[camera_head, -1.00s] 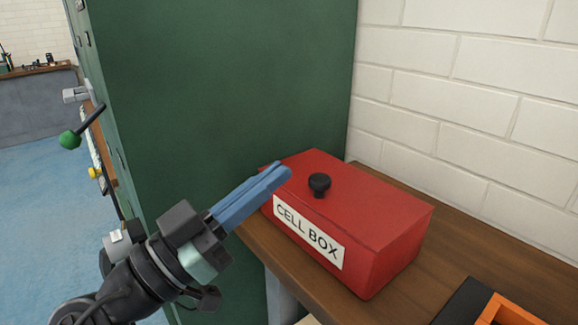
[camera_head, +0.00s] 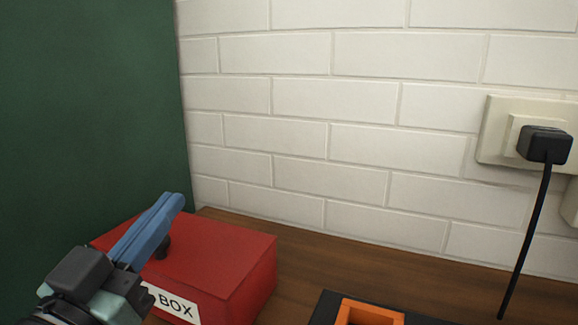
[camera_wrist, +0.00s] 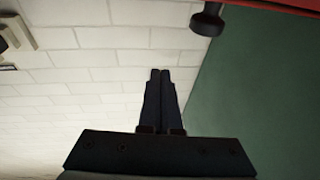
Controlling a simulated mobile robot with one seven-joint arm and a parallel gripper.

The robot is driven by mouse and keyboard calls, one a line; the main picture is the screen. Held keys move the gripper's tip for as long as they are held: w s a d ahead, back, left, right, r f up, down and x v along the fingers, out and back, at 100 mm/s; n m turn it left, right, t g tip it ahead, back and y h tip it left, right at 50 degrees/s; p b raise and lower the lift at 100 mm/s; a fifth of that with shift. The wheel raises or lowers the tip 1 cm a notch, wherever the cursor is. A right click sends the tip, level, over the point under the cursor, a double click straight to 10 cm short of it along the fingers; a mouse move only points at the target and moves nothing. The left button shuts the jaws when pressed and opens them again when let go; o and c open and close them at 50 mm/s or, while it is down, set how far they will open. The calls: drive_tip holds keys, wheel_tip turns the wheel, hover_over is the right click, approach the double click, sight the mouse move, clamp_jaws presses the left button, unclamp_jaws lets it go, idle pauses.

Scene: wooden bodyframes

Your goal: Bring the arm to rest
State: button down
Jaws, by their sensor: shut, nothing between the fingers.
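My gripper (camera_head: 172,203) has blue fingers pressed together and holds nothing. In the head view it is at the lower left, in front of the red cell box and overlapping its black knob in the picture. In the wrist view the shut fingers (camera_wrist: 160,73) look dark and point toward the white brick wall. I cannot tell whether the fingers touch the box.
The red box (camera_head: 225,255) with a black knob (camera_head: 163,247) sits on a wooden worktop (camera_head: 300,262). A green cabinet side (camera_head: 90,110) rises at left. An orange open frame (camera_head: 370,314) lies at the front. A plug (camera_head: 543,144) with a hanging cable is at right.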

drive_tip(key=s+d+r+n+t+y, duration=0.1)
drive_tip(key=s+d+r+t+y, duration=0.2)
drive_tip(key=d+r, duration=0.55)
drive_tip(key=s+d+r+n+t+y, duration=0.1)
drive_tip(key=s+d+r+t, duration=0.25)
drive_tip(key=d+r, duration=0.45)
wheel_tip(320, 180, up, 29)
drive_tip(key=s+a+p, duration=0.1)
drive_tip(key=p, duration=2.6)
drive_tip(key=shift+a, duration=0.15)
drive_tip(key=shift+s+r, duration=0.1)
